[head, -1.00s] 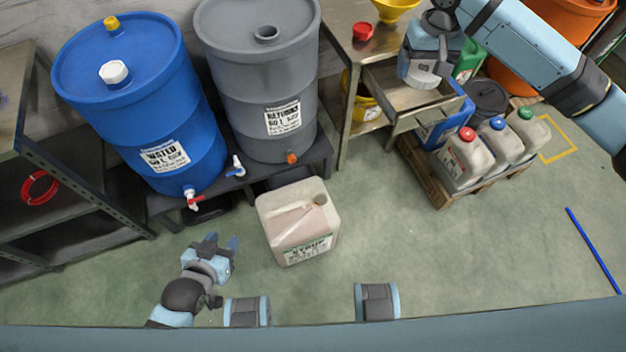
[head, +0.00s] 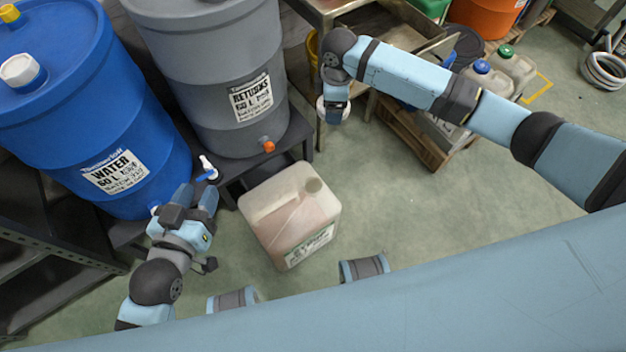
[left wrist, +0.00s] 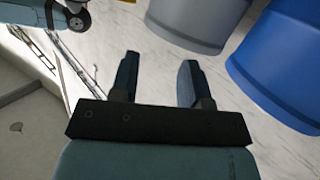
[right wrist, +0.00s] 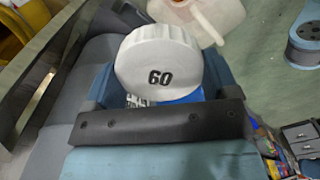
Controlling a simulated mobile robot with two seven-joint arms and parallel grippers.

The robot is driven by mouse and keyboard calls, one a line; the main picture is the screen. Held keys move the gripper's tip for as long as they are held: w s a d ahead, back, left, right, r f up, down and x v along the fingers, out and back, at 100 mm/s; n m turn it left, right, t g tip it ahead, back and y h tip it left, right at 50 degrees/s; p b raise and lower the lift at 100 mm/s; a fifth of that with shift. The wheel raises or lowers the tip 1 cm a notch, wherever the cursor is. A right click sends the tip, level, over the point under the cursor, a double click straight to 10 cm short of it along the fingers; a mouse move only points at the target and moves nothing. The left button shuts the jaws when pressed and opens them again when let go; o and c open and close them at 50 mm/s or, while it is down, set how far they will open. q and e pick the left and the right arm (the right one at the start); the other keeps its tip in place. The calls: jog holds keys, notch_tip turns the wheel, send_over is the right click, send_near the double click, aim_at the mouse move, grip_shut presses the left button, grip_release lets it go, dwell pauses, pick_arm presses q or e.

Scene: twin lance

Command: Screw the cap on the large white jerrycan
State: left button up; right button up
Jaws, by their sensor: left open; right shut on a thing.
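The large white jerrycan (head: 270,205), labelled on its front, stands upright on the floor. Its round neck (head: 313,185) at the top right shows no cap. A corner of it also shows in the right wrist view (right wrist: 222,14). My right gripper (head: 334,112) is shut on a white cap marked 60 (right wrist: 158,62), held in the air beyond and above the jerrycan, apart from it. My left gripper (head: 195,197) is open and empty, left of the jerrycan and near the blue drum. Its two spread fingers show in the left wrist view (left wrist: 160,80).
A blue drum (head: 100,120) and a grey drum (head: 215,65) with taps stand on a low dark stand behind the jerrycan. A pallet (head: 410,145) with jerrycans (head: 515,68) is at the right. The floor (head: 440,215) right of the jerrycan is clear.

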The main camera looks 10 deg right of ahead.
pick_arm(q)
notch_tip(320, 180, down, 6)
jog(key=d+m+h+b, duration=0.1)
jog(key=d+h+b, duration=0.1)
jog(key=b, duration=1.4)
jog(key=shift+d+m+h+b, duration=0.25)
jog(key=shift+m+h+b, duration=0.05)
jog(key=shift+m+h, duration=0.1)
pick_arm(e)
jog(key=s+a+f+n, duration=0.2)
jog(key=f+n, duration=0.4)
jog(key=f, duration=0.9)
jog(key=s+a+f+n, duration=0.2)
jog(key=a+f+n, duration=0.2)
jog(key=f, duration=1.2)
jog(key=shift+n, duration=1.1)
pick_arm(q)
jog(key=shift+r+p, duration=0.75)
jog(key=shift+p, duration=0.1)
pick_arm(e)
jog(key=shift+f, duration=0.15)
pick_arm(q)
jog(key=shift+r, duration=0.15)
pick_arm(e)
jog(key=shift+f, duration=1.1)
jog(key=o, duration=0.9)
jog(key=c, duration=0.9)
